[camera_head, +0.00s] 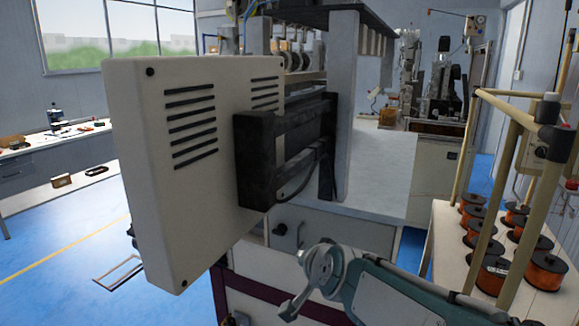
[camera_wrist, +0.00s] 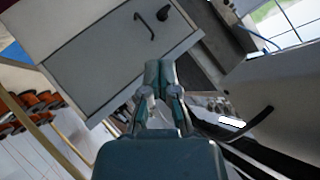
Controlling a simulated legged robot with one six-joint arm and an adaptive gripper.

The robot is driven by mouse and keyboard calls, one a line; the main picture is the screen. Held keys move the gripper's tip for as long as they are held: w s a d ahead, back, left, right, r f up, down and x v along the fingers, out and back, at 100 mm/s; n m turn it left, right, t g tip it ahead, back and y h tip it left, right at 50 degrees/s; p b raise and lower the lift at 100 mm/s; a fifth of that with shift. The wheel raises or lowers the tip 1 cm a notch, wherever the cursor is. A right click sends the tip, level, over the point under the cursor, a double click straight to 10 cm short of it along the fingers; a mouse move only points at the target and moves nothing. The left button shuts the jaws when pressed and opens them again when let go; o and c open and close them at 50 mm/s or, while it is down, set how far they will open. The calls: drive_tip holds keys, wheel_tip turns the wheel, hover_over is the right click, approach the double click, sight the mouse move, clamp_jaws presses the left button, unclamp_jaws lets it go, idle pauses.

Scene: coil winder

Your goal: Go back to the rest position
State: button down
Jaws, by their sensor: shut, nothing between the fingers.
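My gripper (camera_wrist: 160,70) shows in the wrist view with its two teal fingers together, shut and empty. A grey cabinet front (camera_wrist: 100,60) with a black handle lies beyond the fingertips; I cannot tell the gap to it. In the head view my arm crosses the lower right, in front of the machine, and I cannot make out the fingertips there. The coil winder fills the middle of the head view, with a large white vented panel (camera_head: 175,220) and a black bracket (camera_head: 255,160) on its side.
Orange wire spools (camera_head: 545,268) stand on a table at the right, beside a tan rail frame (camera_head: 490,210). They also show at the left of the wrist view (camera_wrist: 38,100). A workbench (camera_head: 60,150) stands at the far left. Blue floor (camera_head: 75,225) is open at the left.

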drive_tip(key=s+d+f+n+g+h, duration=0.1)
drive_tip(key=s+d+f+n+g, duration=0.1)
drive_tip(key=s+d, duration=0.4)
drive_tip(key=s+d+f+n+g+h, duration=0.2)
drive_tip(key=s+d, duration=0.4)
drive_tip(key=s, duration=1.1)
wheel_tip(320, 180, down, 2)
drive_tip(key=shift+d+f+n+g+h, duration=0.15)
drive_tip(key=shift+d+n+g+h, duration=0.15)
drive_tip(key=shift+n+g, duration=0.5)
